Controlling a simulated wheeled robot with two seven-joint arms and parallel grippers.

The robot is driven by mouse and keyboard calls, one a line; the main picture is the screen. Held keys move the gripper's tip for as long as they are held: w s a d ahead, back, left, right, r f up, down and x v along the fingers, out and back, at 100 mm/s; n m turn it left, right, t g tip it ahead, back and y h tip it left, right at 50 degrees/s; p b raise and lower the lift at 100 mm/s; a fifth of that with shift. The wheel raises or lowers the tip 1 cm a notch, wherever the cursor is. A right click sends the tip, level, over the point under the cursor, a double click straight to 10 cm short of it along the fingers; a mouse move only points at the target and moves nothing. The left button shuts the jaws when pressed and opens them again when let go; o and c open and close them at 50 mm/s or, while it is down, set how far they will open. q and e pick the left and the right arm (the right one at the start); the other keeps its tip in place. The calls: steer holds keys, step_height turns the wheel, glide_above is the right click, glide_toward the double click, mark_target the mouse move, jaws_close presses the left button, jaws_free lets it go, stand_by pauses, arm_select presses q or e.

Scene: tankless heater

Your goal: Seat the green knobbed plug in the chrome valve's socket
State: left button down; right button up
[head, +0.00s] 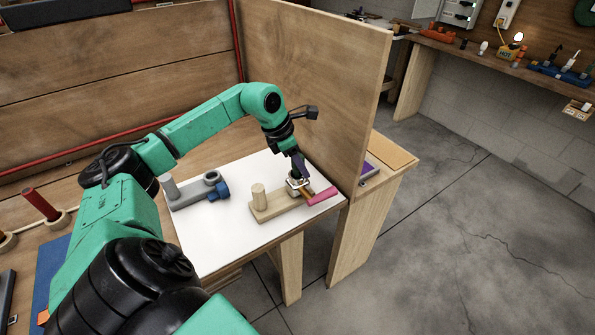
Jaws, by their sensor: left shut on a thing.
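My left gripper (298,175) points down and is shut at a small chrome fitting (294,186), which looks like the chrome valve. The fitting sits on the right end of a pale wooden block (275,208) with an upright peg (258,194). The thing in the jaws is too small and covered to make out; it is most likely the green knobbed plug, but no green of it shows. The socket is hidden too, so I cannot tell whether the plug is in it. My right gripper is not in view.
A pink-handled thing (322,196) lies right of the fitting. A grey fixture (191,193) with a ring and a blue part (219,190) stands at left on the white tabletop (232,240). A tall wooden panel (325,75) rises close behind the gripper. The white top's front is clear.

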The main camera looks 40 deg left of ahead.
arm_select(q)
steer(key=shift+s+f, duration=0.1)
steer(key=shift+f, duration=0.05)
steer(key=shift+c, duration=1.9)
jaws_free()
steer(key=shift+d+f, duration=0.1)
steer(key=shift+s, duration=0.1)
steer(key=shift+c, duration=1)
steer(key=shift+f, duration=0.1)
